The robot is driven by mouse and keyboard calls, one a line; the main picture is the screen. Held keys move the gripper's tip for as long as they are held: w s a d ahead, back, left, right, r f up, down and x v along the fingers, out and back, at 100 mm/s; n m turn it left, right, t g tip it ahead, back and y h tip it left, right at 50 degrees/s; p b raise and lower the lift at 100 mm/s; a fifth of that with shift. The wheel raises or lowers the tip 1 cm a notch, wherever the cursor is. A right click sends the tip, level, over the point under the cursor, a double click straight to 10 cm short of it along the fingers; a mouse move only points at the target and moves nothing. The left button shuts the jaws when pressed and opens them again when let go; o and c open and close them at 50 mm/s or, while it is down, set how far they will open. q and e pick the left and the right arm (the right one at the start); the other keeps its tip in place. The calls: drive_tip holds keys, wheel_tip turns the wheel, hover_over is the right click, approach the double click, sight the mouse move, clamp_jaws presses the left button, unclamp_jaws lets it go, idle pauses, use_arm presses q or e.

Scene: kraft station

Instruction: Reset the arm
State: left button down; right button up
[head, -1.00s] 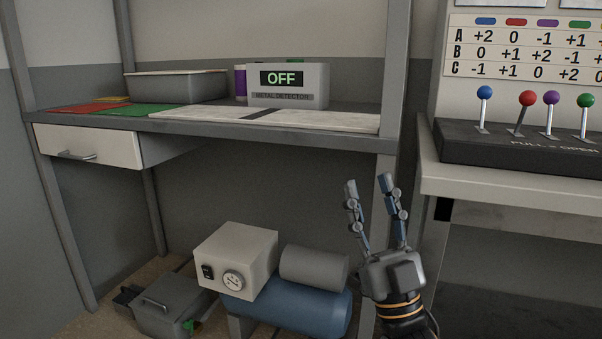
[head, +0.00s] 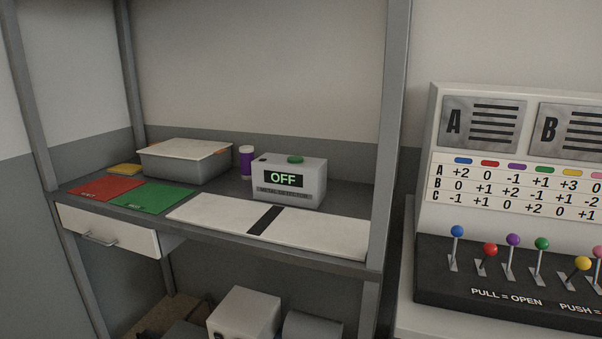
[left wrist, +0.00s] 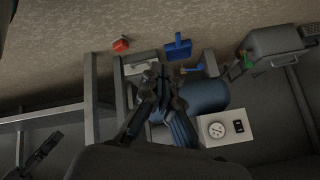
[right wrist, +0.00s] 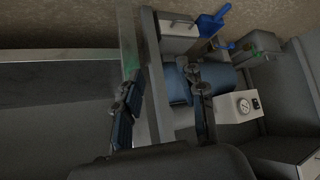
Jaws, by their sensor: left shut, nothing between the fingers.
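Neither gripper shows in the head view now. My left gripper (left wrist: 160,76) shows in the left wrist view with its fingertips together and nothing between them. Behind it are the blue tank (left wrist: 207,96) and the white box with a dial (left wrist: 228,129). My right gripper (right wrist: 163,82) shows in the right wrist view with its two fingers spread apart and empty. One finger overlaps a grey frame post (right wrist: 130,45); the other overlaps the blue tank (right wrist: 176,84). I cannot tell how far either gripper is from these things.
The workbench (head: 215,198) holds a metal detector (head: 290,182) reading OFF, a grey bin (head: 185,160), a purple can (head: 247,161), and red (head: 106,187) and green (head: 153,197) mats. A lever panel (head: 500,270) stands right. Bench posts (head: 388,130) stand close by.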

use_arm(q)
drive_tip(key=s+a+r+n+g+y+p, duration=0.1)
drive_tip(key=s+n+g+p, duration=0.2)
drive_tip(key=s, duration=1)
drive_tip(key=s+a+r+n+g+y+p, duration=0.1)
drive_tip(key=s+n+g+p, duration=0.2)
drive_tip(key=s, duration=1)
drive_tip(key=shift+a+r+n+g+p, duration=0.3)
drive_tip(key=shift+n+p, duration=0.3)
drive_tip(key=shift+p, duration=0.65)
use_arm(e)
drive_tip(key=s+d+f+g, duration=0.1)
drive_tip(key=s+d+g, duration=0.2)
drive_tip(key=s, duration=1.3)
drive_tip(key=s+d+f+g+h, duration=0.1)
drive_tip(key=s+d+g, duration=0.2)
drive_tip(key=s, duration=1.2)
drive_tip(key=shift+s+f+g+h, duration=0.15)
drive_tip(key=shift+s+g+h, duration=0.2)
drive_tip(key=shift+g, duration=0.35)
use_arm(q)
drive_tip(key=shift+s, duration=0.1)
